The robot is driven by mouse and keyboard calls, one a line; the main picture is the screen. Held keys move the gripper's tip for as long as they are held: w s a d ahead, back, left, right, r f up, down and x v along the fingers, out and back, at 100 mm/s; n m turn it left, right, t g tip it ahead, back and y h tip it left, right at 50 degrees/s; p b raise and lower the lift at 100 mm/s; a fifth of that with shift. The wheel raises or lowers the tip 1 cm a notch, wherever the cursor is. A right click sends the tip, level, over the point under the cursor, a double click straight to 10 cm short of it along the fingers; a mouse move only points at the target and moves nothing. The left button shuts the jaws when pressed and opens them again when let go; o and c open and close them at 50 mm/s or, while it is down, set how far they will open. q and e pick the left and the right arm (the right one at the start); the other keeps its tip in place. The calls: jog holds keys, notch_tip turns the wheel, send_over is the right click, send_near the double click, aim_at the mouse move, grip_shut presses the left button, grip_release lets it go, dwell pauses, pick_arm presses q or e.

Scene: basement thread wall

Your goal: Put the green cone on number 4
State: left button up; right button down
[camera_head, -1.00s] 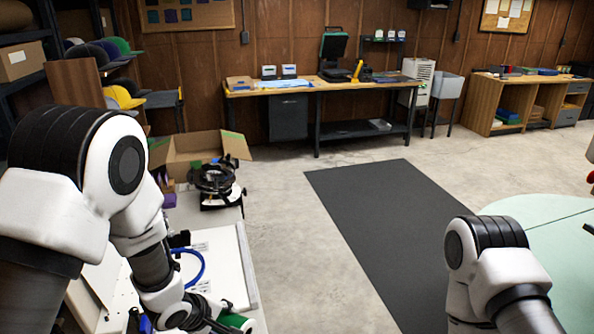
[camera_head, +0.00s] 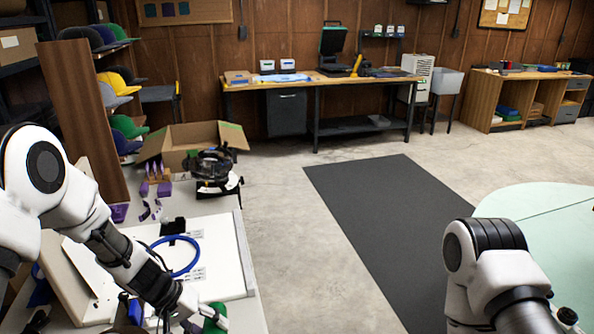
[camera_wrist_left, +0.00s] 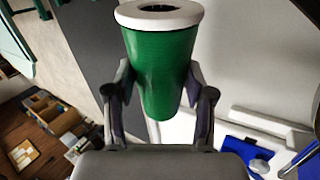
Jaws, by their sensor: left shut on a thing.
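The green cone (camera_wrist_left: 160,70), a tapered green body with a white rim and a dark hole at its wide end, is held between the fingers of my left gripper (camera_wrist_left: 160,95). In the head view the green cone (camera_head: 215,318) shows only in part at the bottom edge, beside my left gripper (camera_head: 200,322), over the near part of the white board (camera_head: 225,285). Small printed labels on the board are too small to read, so I cannot tell which is number 4. My right gripper is out of view; only its arm shows.
A blue ring (camera_head: 180,257) lies on the board. Behind it are a dark round device (camera_head: 212,168), purple pieces (camera_head: 158,185) and an open cardboard box (camera_head: 185,145). A brown upright panel (camera_head: 82,120) stands at left. The floor right of the table is clear.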

pick_arm(q)
jog(key=shift+s+a+m+g, duration=0.25)
jog(key=shift+s+m, duration=0.2)
jog(key=shift+s+a+m+g, duration=0.2)
jog(key=shift+s+m+g, duration=0.05)
jog(key=shift+s+m, duration=0.2)
notch_tip(320, 180, up, 7)
jog(key=p, duration=0.9)
jog(key=shift+r, duration=0.15)
notch_tip(320, 180, down, 8)
jog(key=b, duration=0.9)
jog(key=shift+w+r, duration=0.1)
jog(key=shift+r, duration=0.2)
jog(key=shift+d+f+n+t, duration=0.1)
jog(key=shift+d+n+t, duration=0.2)
jog(key=shift+n, duration=0.1)
jog(key=d+b, duration=0.1)
jog(key=d+n+t+b, duration=0.1)
jog(key=b, duration=0.1)
jog(key=d+n+b, duration=0.1)
jog(key=b, duration=0.1)
jog(key=shift+s+d+t, duration=0.25)
jog(key=shift+d+t, duration=0.05)
jog(key=shift+t, duration=0.1)
notch_tip(320, 180, down, 8)
jog(key=b, duration=0.4)
jog(key=shift+a+f, duration=0.1)
jog(key=shift+f, duration=0.1)
jog(key=shift+w, duration=0.15)
